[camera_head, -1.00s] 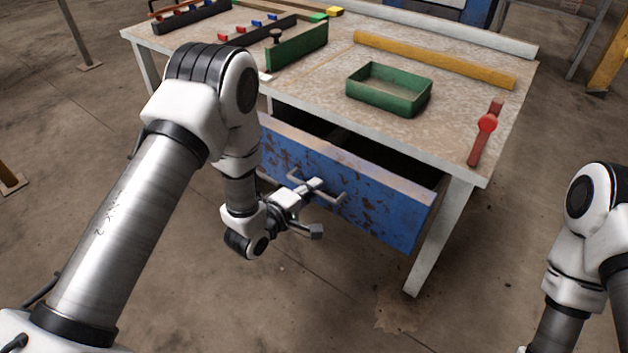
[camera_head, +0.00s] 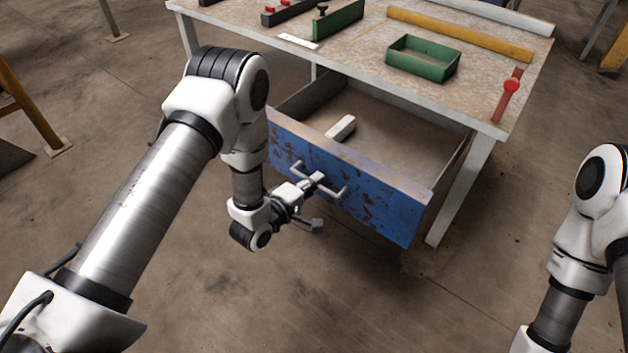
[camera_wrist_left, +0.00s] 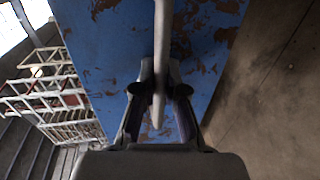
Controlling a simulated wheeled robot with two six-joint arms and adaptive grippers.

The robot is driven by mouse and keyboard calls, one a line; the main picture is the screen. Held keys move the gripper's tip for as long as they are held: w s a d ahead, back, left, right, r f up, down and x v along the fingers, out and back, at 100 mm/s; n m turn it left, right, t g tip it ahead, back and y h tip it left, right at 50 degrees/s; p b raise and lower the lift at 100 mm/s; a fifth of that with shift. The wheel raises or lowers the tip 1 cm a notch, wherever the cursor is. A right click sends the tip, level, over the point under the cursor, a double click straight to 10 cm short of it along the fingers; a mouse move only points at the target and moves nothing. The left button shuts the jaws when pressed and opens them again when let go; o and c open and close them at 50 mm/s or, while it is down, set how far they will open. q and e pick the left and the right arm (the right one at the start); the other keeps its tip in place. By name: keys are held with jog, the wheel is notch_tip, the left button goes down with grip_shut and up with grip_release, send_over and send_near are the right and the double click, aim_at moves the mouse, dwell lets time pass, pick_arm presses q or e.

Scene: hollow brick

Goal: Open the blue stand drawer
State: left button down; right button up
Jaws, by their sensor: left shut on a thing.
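The blue drawer (camera_head: 375,197) with worn, rusty patches on its front stands pulled well out from under the worktable (camera_head: 330,62). A light block (camera_head: 341,127) lies inside it. A metal bar handle (camera_head: 341,194) runs across the drawer front. My left gripper (camera_head: 318,180) is shut on the handle; in the left wrist view its two fingers (camera_wrist_left: 160,92) sit on either side of the handle bar (camera_wrist_left: 161,50), with the blue front (camera_wrist_left: 100,45) behind. My right arm shows at the right edge; its gripper is outside the picture.
On the tabletop are a green tray (camera_head: 400,68), a yellow bar (camera_head: 460,34), a red tool (camera_head: 508,95) and a green block piece (camera_head: 338,20). A table leg (camera_head: 462,190) stands right of the drawer. The floor in front is clear.

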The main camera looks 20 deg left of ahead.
pick_arm(q)
jog(key=c, duration=1.2)
grip_release()
jog(key=v, duration=1.2)
